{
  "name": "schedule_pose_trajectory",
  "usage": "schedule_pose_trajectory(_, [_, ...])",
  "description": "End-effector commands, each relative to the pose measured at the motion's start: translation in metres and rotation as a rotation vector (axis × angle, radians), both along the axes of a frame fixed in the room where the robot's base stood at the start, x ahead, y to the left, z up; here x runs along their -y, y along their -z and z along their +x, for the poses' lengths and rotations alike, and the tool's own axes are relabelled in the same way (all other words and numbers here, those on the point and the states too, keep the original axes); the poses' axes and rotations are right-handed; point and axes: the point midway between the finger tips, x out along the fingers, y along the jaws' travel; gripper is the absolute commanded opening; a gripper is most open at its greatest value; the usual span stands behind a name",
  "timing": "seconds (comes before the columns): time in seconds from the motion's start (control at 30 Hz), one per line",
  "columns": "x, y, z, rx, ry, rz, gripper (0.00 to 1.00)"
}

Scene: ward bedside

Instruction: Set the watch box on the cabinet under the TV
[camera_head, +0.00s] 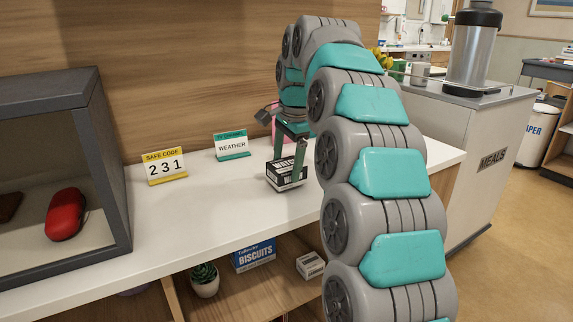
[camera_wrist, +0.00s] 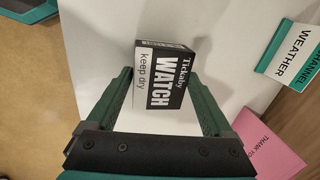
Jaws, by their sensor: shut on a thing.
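The watch box (camera_head: 287,173) is black and white and sits upright between the fingers of my gripper (camera_head: 291,148) at the white counter top (camera_head: 225,200). In the wrist view the watch box (camera_wrist: 163,75) reads "WATCH" and "keep dry", with a green finger of my gripper (camera_wrist: 162,92) on each side. The gripper is shut on it. I cannot tell whether the box's underside touches the counter. No TV shows in either view.
A safe-code sign (camera_head: 164,165) and a weather sign (camera_head: 232,145) stand behind-left. An open grey case (camera_head: 118,170) holds a red object (camera_head: 65,214). The shelf below holds a plant (camera_head: 204,279), a biscuit box (camera_head: 254,255) and a small box (camera_head: 310,265). A pink card (camera_wrist: 268,143) is near my gripper.

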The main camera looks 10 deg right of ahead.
Motion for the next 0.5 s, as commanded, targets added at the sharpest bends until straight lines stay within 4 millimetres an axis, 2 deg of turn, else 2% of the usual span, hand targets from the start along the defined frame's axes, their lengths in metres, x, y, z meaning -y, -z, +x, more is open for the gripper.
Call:
schedule_pose_trajectory(0.1, [-0.0004,0.0064,-0.0005,-0.001,-0.001,0.000,0.00])
schedule_pose_trajectory(0.47, [-0.0004,0.0102,-0.0002,-0.001,-0.001,-0.001,0.00])
schedule_pose_trajectory(0.5, [-0.0004,0.0096,-0.0001,-0.001,-0.001,-0.001,0.89])
